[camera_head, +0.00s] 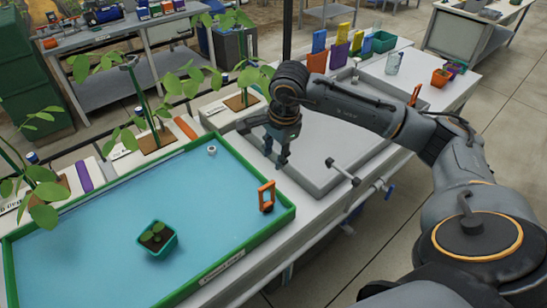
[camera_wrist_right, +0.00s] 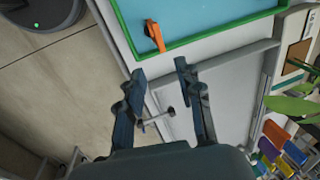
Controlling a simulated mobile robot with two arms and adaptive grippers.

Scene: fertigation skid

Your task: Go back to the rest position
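My right gripper (camera_head: 274,160) hangs over the grey sink basin (camera_head: 325,150) beside the blue-floored tray. In the right wrist view its two fingers (camera_wrist_right: 159,76) stand apart with nothing between them, so it is open and empty. My right arm reaches in from the lower right and bends down at the wrist. My left gripper is in neither view.
A green-rimmed tray (camera_head: 282,214) holds a small potted seedling (camera_head: 156,237), an orange-handled tool (camera_head: 266,196) and a small white piece (camera_head: 212,151). A tap (camera_head: 342,172) sticks out at the basin's front. Tall potted plants stand behind the tray. Floor at right is clear.

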